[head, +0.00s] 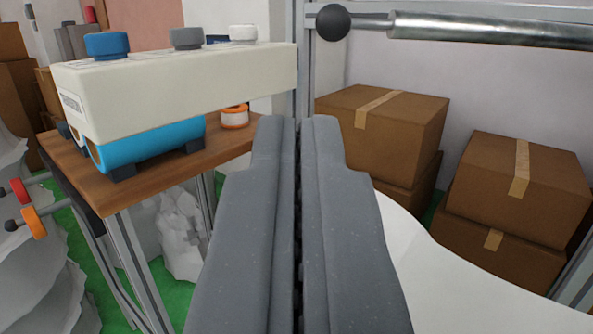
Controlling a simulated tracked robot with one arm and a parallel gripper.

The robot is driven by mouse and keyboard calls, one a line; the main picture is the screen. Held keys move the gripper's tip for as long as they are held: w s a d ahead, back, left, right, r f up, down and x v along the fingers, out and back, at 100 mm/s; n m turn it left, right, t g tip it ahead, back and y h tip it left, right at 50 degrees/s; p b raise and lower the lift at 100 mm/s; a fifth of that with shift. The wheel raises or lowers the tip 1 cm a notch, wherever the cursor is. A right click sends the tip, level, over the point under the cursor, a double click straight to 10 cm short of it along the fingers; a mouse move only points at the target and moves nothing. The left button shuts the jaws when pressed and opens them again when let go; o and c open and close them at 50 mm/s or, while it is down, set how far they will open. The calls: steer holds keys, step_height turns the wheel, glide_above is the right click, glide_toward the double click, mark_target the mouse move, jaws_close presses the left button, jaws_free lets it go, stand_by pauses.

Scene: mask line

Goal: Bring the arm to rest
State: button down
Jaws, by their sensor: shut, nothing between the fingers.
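My gripper (298,124) fills the lower middle of the head view. Its two long grey fingers lie side by side with only a thin dark line between them, so it is shut and empty. The fingertips point forward, in front of a grey metal post and between the wooden table and the cardboard boxes. They hide what is directly behind them. The rest of my arm is not clearly visible.
At left, a cream and blue machine (180,85) with knobs stands on a wooden table (120,195). A small orange-and-white roll (235,118) sits there. Cardboard boxes (385,135) are stacked at right. A metal rod with a black ball (333,22) crosses the upper right. White sheeting (470,290) lies lower right.

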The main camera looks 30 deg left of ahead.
steer(key=shift+s+d+f+b, duration=0.1)
steer(key=shift+s+f+b, duration=0.05)
steer(key=shift+s+b, duration=0.15)
steer(key=w+d+r+m+h+p, duration=0.2)
steer(key=w+d+r+h, duration=0.15)
steer(key=d+r, duration=0.7)
steer(key=w+d+r+m+h+p, duration=0.3)
steer(key=d+r, duration=0.4)
steer(key=r, duration=0.6)
steer(key=s+d+r+m+h+p, duration=0.1)
steer(key=s+d+r+h, duration=0.1)
steer(key=s+d+r, duration=0.4)
steer(key=s+d+r+g+h+p, duration=0.1)
steer(key=s+d+r, duration=0.5)
steer(key=d+r, duration=0.6)
steer(key=shift+m+h+p, duration=0.4)
steer(key=shift+h+p, duration=0.15)
steer(key=shift+h, duration=0.3)
steer(key=shift+w, duration=0.1)
